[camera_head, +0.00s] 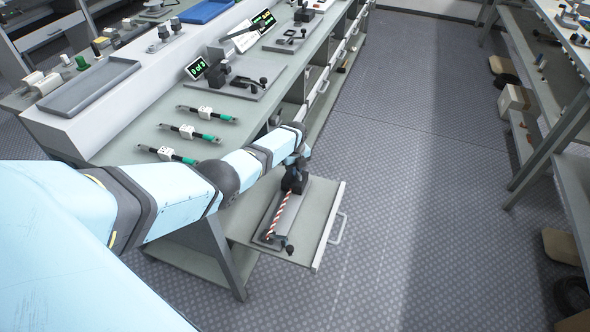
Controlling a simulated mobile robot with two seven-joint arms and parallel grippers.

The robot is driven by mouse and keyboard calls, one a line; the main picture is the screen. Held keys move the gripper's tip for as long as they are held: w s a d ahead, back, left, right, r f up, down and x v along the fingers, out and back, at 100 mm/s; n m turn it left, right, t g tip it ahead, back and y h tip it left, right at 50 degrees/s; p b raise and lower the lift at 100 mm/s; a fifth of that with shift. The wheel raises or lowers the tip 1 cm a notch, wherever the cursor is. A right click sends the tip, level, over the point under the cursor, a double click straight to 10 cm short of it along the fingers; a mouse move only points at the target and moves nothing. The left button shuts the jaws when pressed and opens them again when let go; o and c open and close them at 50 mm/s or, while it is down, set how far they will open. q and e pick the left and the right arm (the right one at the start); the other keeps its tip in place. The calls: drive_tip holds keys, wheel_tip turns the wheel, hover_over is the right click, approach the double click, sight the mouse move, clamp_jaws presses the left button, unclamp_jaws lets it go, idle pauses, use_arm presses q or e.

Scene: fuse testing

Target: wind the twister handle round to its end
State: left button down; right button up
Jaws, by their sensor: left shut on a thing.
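The twister (286,216) sits on a pulled-out drawer shelf beside the bench. It has a grey body, a red-and-white striped bar and a small dark knob at its near end. My left arm reaches over the bench edge, and its dark gripper (295,182) points down at the twister's far end. The gripper is shut on the handle there; the fingers and handle are both dark and small, so the grip is hard to make out. The handle's turn angle cannot be told. My right gripper is not in view.
The drawer (325,225) juts into the aisle. Several fuses (188,132) lie on the bench, near a small display (197,67) reading "0 of 3" and a black lever device (247,83). Shelving (545,115) stands at right. The aisle floor between is clear.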

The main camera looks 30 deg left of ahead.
use_arm(q)
drive_tip(key=shift+a+m, duration=0.1)
drive_tip(key=shift+m, duration=1)
drive_tip(key=shift+r, duration=0.1)
drive_tip(key=c, duration=1.2)
unclamp_jaws()
drive_tip(key=shift+o, duration=0.2)
